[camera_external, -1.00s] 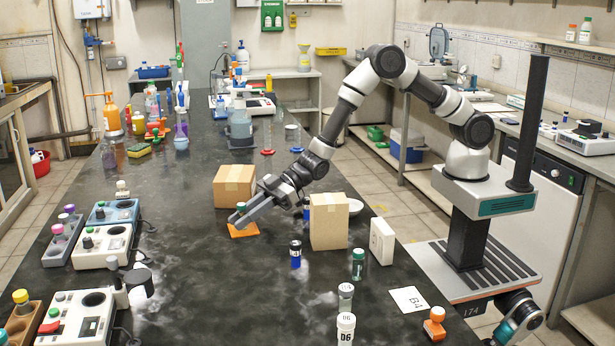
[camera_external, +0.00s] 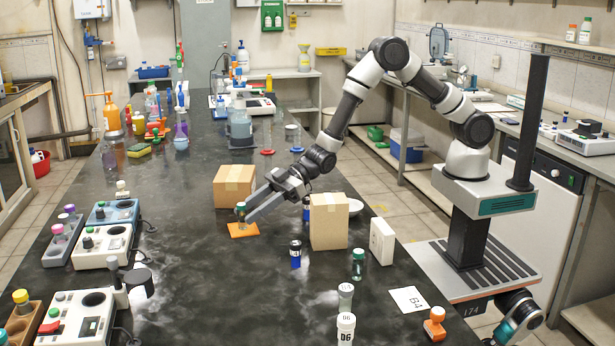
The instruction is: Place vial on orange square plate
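My gripper (camera_external: 249,209) reaches in from the right, low over the bench. Its fingertips are just right of the vial, and the vial shows in front of them. The fingers look spread apart with nothing between them. Whether a fingertip still touches the vial is too small to tell.
A cardboard box (camera_external: 234,186) stands behind the plate and another box (camera_external: 329,221) stands to the right. A blue vial (camera_external: 295,254) and a green-capped vial (camera_external: 358,264) stand nearer the front. The bench left of the plate is clear up to the instruments (camera_external: 103,246).

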